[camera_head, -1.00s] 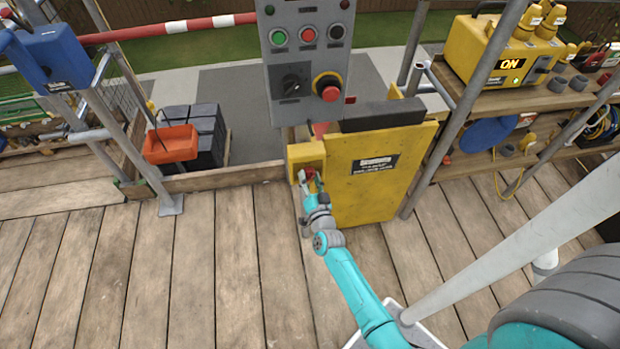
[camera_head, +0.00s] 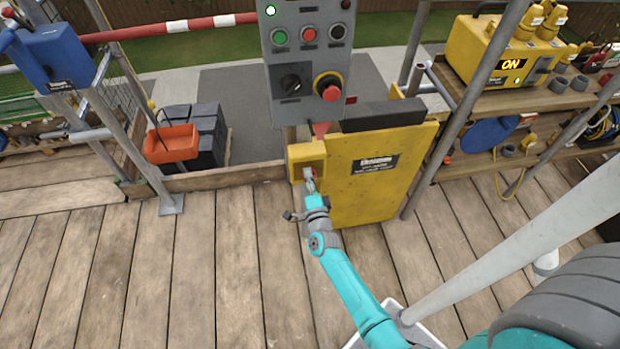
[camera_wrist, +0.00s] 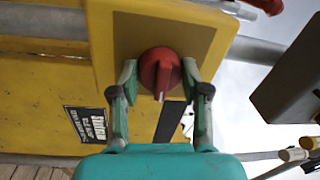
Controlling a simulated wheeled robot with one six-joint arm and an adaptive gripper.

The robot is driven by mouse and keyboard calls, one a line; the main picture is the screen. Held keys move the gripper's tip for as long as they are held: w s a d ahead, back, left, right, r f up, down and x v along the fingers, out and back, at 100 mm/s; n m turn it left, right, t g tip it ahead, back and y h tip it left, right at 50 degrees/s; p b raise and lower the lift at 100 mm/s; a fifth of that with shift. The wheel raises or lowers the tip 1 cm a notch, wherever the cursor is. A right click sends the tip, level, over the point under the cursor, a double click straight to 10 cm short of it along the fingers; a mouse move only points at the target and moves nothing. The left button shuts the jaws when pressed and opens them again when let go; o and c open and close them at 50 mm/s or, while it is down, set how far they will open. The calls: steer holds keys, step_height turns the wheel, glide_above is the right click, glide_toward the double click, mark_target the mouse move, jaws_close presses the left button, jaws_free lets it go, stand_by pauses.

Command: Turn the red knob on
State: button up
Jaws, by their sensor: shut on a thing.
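The red knob (camera_wrist: 158,68) sits on the face of a yellow box (camera_wrist: 106,55) in the wrist view, its raised grip running roughly up and down the picture. My gripper (camera_wrist: 161,76) has one finger on each side of the knob and is shut on it. In the head view my gripper (camera_head: 309,178) reaches the front of the yellow box (camera_head: 305,153), beside the yellow gate panel (camera_head: 375,190). There the fingers mostly hide the knob.
A grey control panel (camera_head: 307,100) with a red emergency button (camera_head: 329,88) hangs above the box; its upper-left lamp (camera_head: 270,10) glows green. A grey scaffold post (camera_head: 460,110) and a shelf with a yellow unit (camera_head: 500,55) reading ON stand right. Deck planks on the left are clear.

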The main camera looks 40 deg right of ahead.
steer(key=shift+m, duration=0.5)
steer(key=o, duration=1.2)
steer(key=shift+c, duration=0.2)
steer(key=v, duration=1.2)
